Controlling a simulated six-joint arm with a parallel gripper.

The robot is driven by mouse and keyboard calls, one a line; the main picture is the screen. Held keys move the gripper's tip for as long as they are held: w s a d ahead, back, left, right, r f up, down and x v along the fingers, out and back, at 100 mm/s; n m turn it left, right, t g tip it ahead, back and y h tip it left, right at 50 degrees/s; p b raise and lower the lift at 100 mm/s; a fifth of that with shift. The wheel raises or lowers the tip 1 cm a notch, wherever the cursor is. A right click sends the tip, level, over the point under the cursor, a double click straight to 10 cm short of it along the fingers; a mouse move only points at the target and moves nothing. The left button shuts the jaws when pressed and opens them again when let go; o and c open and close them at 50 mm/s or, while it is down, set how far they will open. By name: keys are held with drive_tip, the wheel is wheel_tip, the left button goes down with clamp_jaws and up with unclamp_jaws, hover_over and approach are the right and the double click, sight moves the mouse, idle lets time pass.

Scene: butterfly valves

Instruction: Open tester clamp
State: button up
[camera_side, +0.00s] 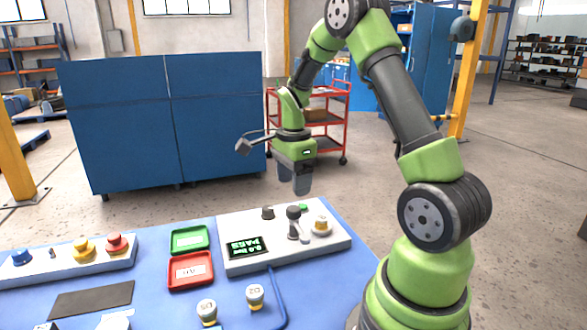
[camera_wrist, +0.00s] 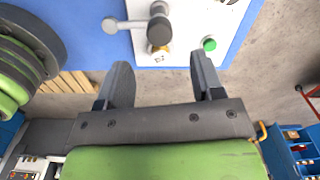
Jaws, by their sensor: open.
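The white tester (camera_side: 283,255) stands on the blue table, with a lit display (camera_side: 247,246) showing green text that seems to read PASS. Its clamp has an upright lever with a dark ball knob (camera_side: 293,212); the knob also shows in the wrist view (camera_wrist: 158,28). A green button (camera_wrist: 209,44) is on the tester's far side. My gripper (camera_side: 294,188) is open and empty, pointing down above and behind the clamp; its fingers (camera_wrist: 160,70) are apart from the knob.
A green tray (camera_side: 189,229) and a red tray (camera_side: 190,284) lie left of the tester. Two labelled capped parts (camera_side: 255,296) stand in front. A white panel (camera_side: 60,265) with coloured knobs is at the left. The air around my gripper is clear.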

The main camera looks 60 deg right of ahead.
sight(293, 208)
drive_tip(key=shift+r, duration=1.7)
drive_tip(key=s+a+r+n+t, duration=0.4)
drive_tip(key=a+r+n, duration=0.6)
drive_tip(key=a, duration=0.2)
drive_tip(key=s+a+r+n+t+y, duration=0.2)
drive_tip(key=s+a+n+t, duration=0.1)
drive_tip(key=s+a+n, duration=0.5)
drive_tip(key=n, duration=0.3)
drive_tip(key=shift+s+r, duration=0.15)
drive_tip(key=shift+r, duration=0.1)
